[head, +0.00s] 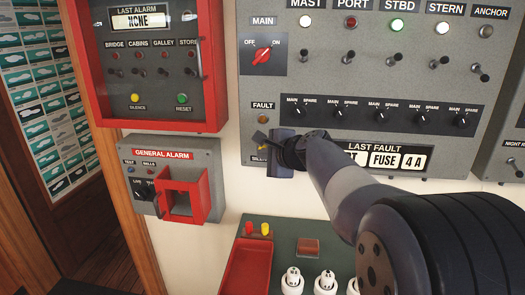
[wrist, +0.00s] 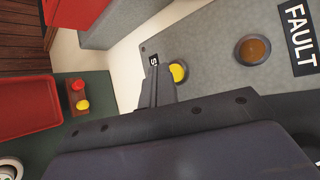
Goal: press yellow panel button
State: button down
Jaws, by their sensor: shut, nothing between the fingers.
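The grey switch panel has a yellow button (wrist: 178,71) beside a label mostly hidden by my gripper. In the head view only a sliver of this button (head: 262,147) shows, below the amber fault lamp (head: 262,119). My gripper (head: 262,138) is at the panel's lower left corner, in front of the button's area. In the wrist view the shut, empty fingers (wrist: 157,78) point towards the panel, with their tips close to the yellow button. I cannot tell whether they touch it.
A red-framed alarm box (head: 214,60) at upper left has another yellow button (head: 135,98) marked silence. A general alarm box (head: 140,165) with a red guard is below it. A red tray (head: 247,270) and white fuses (head: 292,280) are below my arm. Switches line the panel to the right.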

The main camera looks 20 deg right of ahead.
jog(key=shift+s+a, duration=0.1)
jog(key=shift+s, duration=0.1)
jog(key=s, duration=0.1)
jog(key=s+a, duration=0.1)
jog(key=s, duration=0.1)
jog(key=s+a, duration=0.1)
jog(key=shift+s, duration=0.3)
dwell(0.8)
jog(key=s, duration=0.1)
jog(key=s+a, duration=0.1)
jog(key=s, duration=0.1)
jog(key=shift+s+a, duration=0.2)
jog(key=shift+s, duration=0.1)
jog(key=shift+w, duration=0.1)
dwell(0.5)
